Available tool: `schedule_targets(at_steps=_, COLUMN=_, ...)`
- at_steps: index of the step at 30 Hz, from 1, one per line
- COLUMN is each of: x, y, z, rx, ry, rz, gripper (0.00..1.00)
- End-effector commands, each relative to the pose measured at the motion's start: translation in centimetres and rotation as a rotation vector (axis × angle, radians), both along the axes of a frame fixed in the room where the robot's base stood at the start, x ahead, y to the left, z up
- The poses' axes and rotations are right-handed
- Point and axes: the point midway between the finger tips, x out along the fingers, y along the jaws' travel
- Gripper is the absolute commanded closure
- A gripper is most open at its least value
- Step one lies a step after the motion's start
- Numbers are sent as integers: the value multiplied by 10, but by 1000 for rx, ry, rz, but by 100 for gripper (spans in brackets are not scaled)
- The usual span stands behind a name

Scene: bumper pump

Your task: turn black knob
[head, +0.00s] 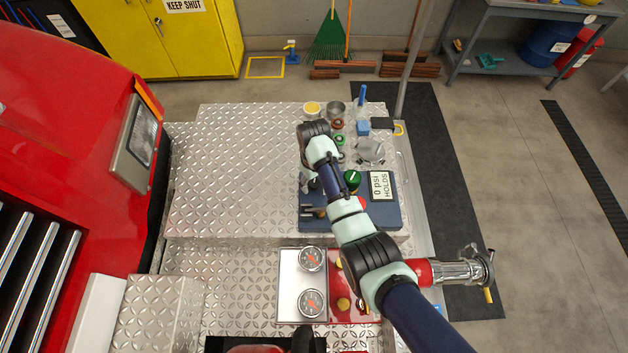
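A dark blue panel (385,217) lies on the metal deck under my arm. It bears a green knob with a white mark (351,179) and a display reading "0 psi HOLDS" (380,186). Small dark and grey parts (312,186) show at the panel's left side, beside my forearm. I cannot tell which of them belong to my gripper and which to the panel. I cannot make out a black knob for certain; my arm covers part of the panel. My gripper's fingertips are not clearly visible.
Two gauges (312,259) sit on a silver plate in front, beside a red plate (340,308). Cups and small items (337,110) stand behind the panel. A red and metal pipe fitting (455,272) juts out right. The deck left of the panel (235,160) is clear.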

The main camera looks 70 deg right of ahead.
Motion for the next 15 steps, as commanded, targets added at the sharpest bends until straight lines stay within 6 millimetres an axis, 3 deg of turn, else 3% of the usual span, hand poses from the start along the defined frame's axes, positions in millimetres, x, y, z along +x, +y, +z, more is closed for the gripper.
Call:
schedule_targets(at_steps=2, x=0, y=0, z=0, rx=0, ry=0, rz=0, gripper=55)
schedule_targets(at_steps=9, x=0, y=0, z=0, rx=0, ry=0, rz=0, gripper=95)
schedule_targets(at_steps=15, x=0, y=0, z=1, rx=0, ry=0, rz=-9, gripper=97)
